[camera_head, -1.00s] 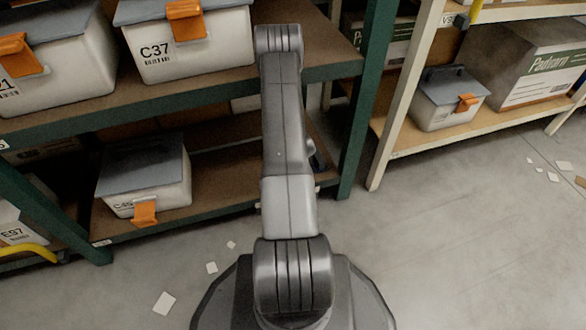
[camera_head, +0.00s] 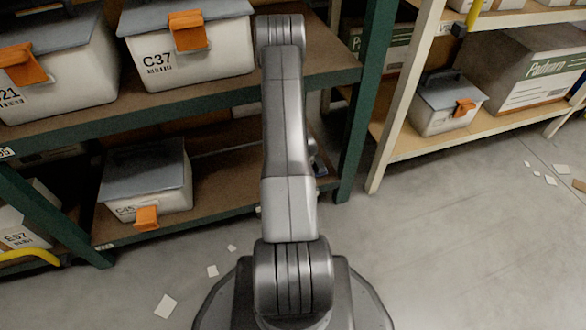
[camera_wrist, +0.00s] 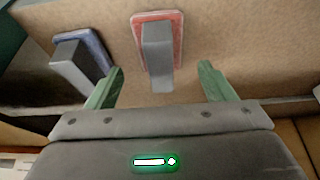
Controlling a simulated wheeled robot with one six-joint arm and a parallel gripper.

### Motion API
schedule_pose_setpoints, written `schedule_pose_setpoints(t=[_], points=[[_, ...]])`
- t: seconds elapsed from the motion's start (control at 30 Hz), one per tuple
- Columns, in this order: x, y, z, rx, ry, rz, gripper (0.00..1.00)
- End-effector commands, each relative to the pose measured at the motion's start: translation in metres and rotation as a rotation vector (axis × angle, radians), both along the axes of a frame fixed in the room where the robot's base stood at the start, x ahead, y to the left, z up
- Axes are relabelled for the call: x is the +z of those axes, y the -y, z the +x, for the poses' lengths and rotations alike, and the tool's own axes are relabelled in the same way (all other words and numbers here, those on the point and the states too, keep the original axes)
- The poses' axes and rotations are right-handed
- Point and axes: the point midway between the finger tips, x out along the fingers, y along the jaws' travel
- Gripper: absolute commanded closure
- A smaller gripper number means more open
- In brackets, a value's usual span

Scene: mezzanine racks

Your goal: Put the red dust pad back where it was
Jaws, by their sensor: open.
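The red dust pad (camera_wrist: 158,48) is in the wrist view, a red-rimmed plate with a grey block-shaped handle, on a brown board. My gripper (camera_wrist: 159,86) is open, its two green fingers apart, one to each side of the handle's lower end. The fingers do not grip the pad. A similar blue pad (camera_wrist: 81,60) with a grey handle is to the left, close to the left finger. In the head view my arm hides the gripper and the red pad. A small dark bluish thing shows just right of my arm on the lower shelf, too small to identify.
A green-framed rack holds lidded bins, including C37 (camera_head: 190,60) and a lower bin (camera_head: 146,190) with an orange latch. A green upright (camera_head: 366,100) stands right of my arm. A cream rack (camera_head: 412,90) is farther right. Paper scraps lie on the open floor.

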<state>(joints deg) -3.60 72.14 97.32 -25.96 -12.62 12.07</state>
Motion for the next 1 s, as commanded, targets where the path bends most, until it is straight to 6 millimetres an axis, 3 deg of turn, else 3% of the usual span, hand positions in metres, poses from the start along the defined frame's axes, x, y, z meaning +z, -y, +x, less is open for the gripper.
schedule_pose_setpoints(t=[0.03, 0.1, 0.3, 0.8, 1.0], points=[[0.017, 0.002, -0.004, -0.001, 0.001, 0.001, 0.24], [0.030, 0.003, -0.010, -0.001, 0.001, 0.001, 0.24], [0.058, 0.007, -0.022, 0.000, 0.001, 0.000, 0.24], [0.067, 0.009, -0.026, -0.001, 0.001, 0.002, 0.24], [0.069, 0.006, -0.014, -0.033, 0.041, 0.091, 0.24]])
